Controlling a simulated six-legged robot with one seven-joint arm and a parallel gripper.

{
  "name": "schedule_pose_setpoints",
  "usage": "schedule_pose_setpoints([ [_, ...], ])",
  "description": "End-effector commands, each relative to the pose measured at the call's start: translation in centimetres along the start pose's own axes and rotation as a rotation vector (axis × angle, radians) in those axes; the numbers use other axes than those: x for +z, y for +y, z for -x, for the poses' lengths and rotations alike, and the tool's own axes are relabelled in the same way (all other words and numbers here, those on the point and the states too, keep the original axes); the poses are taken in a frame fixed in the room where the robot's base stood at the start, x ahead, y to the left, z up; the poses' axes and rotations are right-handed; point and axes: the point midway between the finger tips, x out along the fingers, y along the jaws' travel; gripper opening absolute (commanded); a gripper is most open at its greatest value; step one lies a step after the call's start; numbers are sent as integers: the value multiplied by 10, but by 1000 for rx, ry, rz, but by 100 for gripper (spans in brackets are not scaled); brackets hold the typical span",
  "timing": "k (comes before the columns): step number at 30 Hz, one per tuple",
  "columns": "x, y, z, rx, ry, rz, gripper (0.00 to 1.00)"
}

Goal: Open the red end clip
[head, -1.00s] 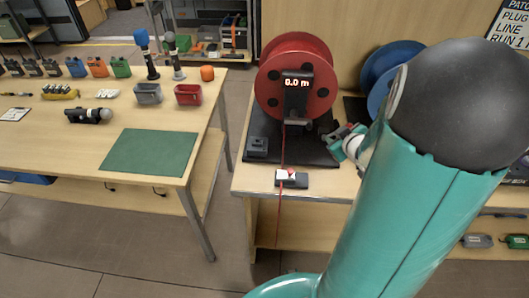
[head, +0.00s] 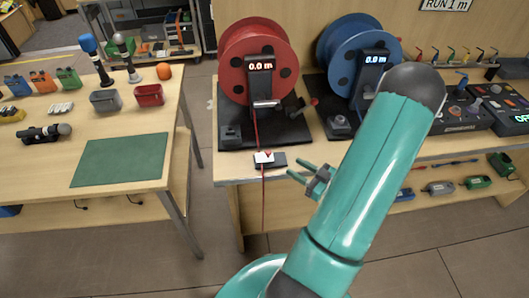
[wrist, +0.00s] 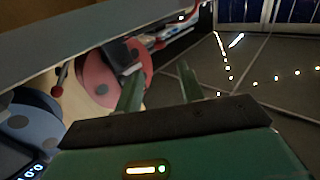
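The red end clip (head: 263,157) is a small white and dark block with a red mark, at the front edge of the right bench. A red line runs from the red reel (head: 233,62) down to it and hangs over the edge. The reel's display reads 0.0 m. My gripper (head: 297,174) is just right of the clip and a little nearer to me, apart from it. Its two green fingers are spread with nothing between them, also in the wrist view (wrist: 160,88). In the wrist view the red reel (wrist: 108,78) shows; I cannot make out the clip there.
A blue reel (head: 338,50) stands right of the red one. Control boxes (head: 455,115) are further right. The left table holds a green mat (head: 120,160), microphones and small bins (head: 148,95). A floor gap (head: 205,150) lies between table and bench.

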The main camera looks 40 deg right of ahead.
Motion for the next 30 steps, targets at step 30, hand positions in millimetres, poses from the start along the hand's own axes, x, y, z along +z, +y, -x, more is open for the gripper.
schedule_pose_setpoints([
  [30,0,-5,-122,-5,-1,1,37],
])
